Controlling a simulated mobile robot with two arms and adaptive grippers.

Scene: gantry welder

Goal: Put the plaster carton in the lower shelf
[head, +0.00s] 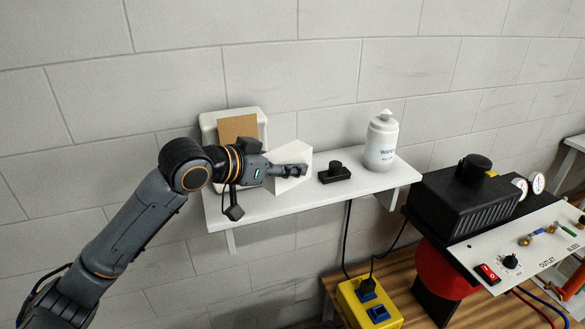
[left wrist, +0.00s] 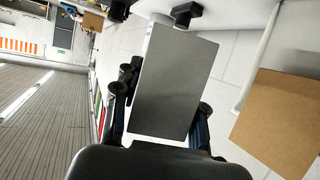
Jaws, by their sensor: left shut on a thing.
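The plaster carton (head: 295,158) appears to be the white box in my left gripper (head: 291,171), over the white shelf (head: 335,196) on the wall. In the left wrist view, the carton (left wrist: 178,85) turns a broad grey face to the camera. The dark fingers of the left gripper (left wrist: 160,117) are on either side of it, shut on it. I cannot tell whether its underside touches the shelf. The fingers hide part of it in the head view. My right gripper is not in view.
A white holder (head: 209,127) with a brown panel (head: 238,128) stands at the shelf's left end. A small black device (head: 334,173) and a white bottle (head: 381,142) stand right of the carton. A black machine (head: 465,203) and yellow box (head: 369,304) are below right.

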